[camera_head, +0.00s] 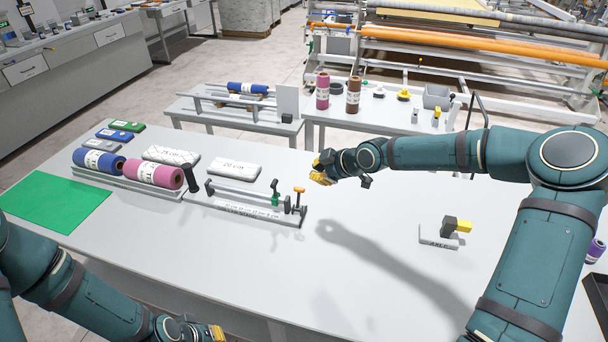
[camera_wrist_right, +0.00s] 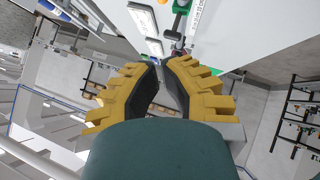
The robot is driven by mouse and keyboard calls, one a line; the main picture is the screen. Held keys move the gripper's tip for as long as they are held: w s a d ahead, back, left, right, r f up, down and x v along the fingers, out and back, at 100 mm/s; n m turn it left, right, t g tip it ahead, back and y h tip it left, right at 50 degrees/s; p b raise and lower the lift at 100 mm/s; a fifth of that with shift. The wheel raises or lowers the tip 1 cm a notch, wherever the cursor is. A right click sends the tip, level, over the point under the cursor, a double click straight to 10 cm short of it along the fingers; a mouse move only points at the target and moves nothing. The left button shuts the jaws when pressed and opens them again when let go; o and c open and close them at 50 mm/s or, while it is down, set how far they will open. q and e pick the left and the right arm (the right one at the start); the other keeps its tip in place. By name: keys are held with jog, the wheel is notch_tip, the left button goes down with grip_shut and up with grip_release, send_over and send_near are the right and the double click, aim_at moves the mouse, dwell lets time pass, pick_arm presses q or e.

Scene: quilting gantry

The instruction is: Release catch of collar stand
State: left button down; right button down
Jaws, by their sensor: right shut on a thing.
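A low stand (camera_head: 250,212) with a grey bar and a lettered base lies on the middle of the table. At its right end are a green-and-black lever (camera_head: 275,188) and an orange-topped catch (camera_head: 299,190). My right gripper (camera_head: 321,176) has yellow fingers and hangs above the table, just right of the orange top and apart from it. In the right wrist view its fingers (camera_wrist_right: 161,60) are nearly together. What they hold is hidden. My left gripper (camera_head: 215,333) is at the bottom edge, partly cut off, away from the stand.
Blue (camera_head: 98,161) and pink (camera_head: 153,173) rolls lie left on a grey holder, near a green mat (camera_head: 55,203). A white 20 cm block (camera_head: 234,168) lies behind the stand. A black-and-yellow tool (camera_head: 455,227) sits at right. The table's front middle is clear.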

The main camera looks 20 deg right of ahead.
send_over(299, 190)
jog(key=s, duration=0.2)
notch_tip(299, 190, down, 6)
jog(key=f, duration=0.1)
jog(key=w+f, duration=0.1)
jog(key=f, duration=0.1)
jog(key=shift+w+a+b, duration=0.1)
jog(key=shift+w+b, duration=0.2)
jog(key=shift+w+f, duration=0.2)
jog(key=shift+f, duration=0.25)
